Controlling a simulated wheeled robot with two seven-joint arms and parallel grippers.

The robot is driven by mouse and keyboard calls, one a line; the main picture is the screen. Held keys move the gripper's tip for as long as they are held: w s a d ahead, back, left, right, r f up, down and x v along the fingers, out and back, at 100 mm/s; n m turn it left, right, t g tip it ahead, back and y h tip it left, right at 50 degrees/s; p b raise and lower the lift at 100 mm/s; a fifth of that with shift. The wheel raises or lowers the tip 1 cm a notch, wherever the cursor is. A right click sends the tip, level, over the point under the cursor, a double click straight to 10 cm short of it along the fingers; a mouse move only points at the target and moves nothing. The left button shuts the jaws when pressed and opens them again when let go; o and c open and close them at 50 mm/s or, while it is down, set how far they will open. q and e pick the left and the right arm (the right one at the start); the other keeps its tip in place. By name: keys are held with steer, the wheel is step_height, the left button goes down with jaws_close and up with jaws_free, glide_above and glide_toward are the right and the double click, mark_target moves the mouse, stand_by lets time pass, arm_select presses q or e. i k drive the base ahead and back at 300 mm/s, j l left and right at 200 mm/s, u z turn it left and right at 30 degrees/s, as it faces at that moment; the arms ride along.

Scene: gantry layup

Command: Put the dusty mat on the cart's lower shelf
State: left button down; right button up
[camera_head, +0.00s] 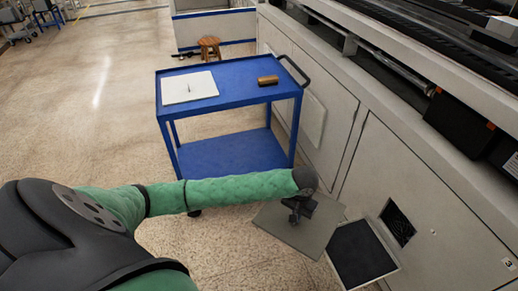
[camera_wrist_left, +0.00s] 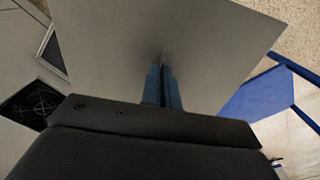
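The dusty mat (camera_head: 322,228) is a flat grey-beige square sheet, held off the cart's right front side, above the floor. My left gripper (camera_head: 296,214) is over it, and its two fingers are closed together on the mat. In the left wrist view the mat (camera_wrist_left: 120,50) fills the upper middle, with the fingertips (camera_wrist_left: 163,70) pinching its face. The blue cart (camera_head: 230,97) stands behind my left arm. Its lower shelf (camera_head: 225,155) is bare where visible; my forearm is close to its front edge in the picture. My right gripper is not in view.
A pale square sheet (camera_head: 175,91) and a brown roll (camera_head: 267,80) lie on the cart's top. A dark framed panel (camera_head: 360,253) sits low beside a vent opening (camera_head: 397,223) in the machine's cabinet (camera_head: 440,225). A wooden stool (camera_head: 209,46) stands behind. Floor left of the cart is clear.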

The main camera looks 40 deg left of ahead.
mark_target(231, 156)
steer(key=i+u, duration=0.1)
steer(key=u, duration=1.3)
steer(key=i+l+u, duration=0.2)
steer(key=i+l, duration=0.25)
steer(key=i+l+u, duration=0.15)
steer(key=i+l, duration=0.25)
steer(key=l, duration=0.25)
steer(key=i, duration=0.95)
